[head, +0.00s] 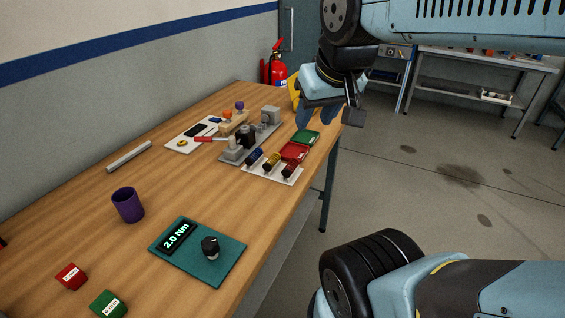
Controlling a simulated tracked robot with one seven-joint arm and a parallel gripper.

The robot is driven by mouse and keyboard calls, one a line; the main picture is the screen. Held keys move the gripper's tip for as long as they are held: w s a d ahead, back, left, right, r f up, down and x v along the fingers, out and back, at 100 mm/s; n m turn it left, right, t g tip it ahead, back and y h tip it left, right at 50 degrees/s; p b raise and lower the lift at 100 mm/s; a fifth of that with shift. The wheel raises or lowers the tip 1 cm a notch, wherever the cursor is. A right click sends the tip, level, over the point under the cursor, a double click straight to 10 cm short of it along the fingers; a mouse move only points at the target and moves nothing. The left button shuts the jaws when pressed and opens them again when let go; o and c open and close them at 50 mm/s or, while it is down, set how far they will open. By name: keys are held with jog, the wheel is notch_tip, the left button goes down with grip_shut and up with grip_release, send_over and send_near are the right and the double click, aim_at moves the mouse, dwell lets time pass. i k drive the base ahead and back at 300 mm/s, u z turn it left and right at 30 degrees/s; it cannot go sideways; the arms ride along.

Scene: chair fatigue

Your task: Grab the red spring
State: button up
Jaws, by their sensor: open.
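The red spring (290,168) lies at the right end of a white holder (258,173) near the table's right edge. A yellow spring (272,162) and a blue spring (254,157) lie to its left in the same holder. My gripper (331,117) hangs above and beyond the far right part of the table, up and to the right of the red spring and apart from it. It is open, with nothing seen between its fingers.
Red (294,152) and green (306,138) trays sit just behind the springs. A grey fixture (250,142) stands to their left. A purple cup (127,205) and a teal 2.0 Nm panel (220,262) are nearer. A fire extinguisher (277,70) stands beyond the table.

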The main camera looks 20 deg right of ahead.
aim_at(294, 161)
jog(key=u, duration=1.3)
jog(key=k, duration=1.2)
jog(key=z, duration=1.6)
jog(key=i, duration=1)
jog(key=u, duration=0.1)
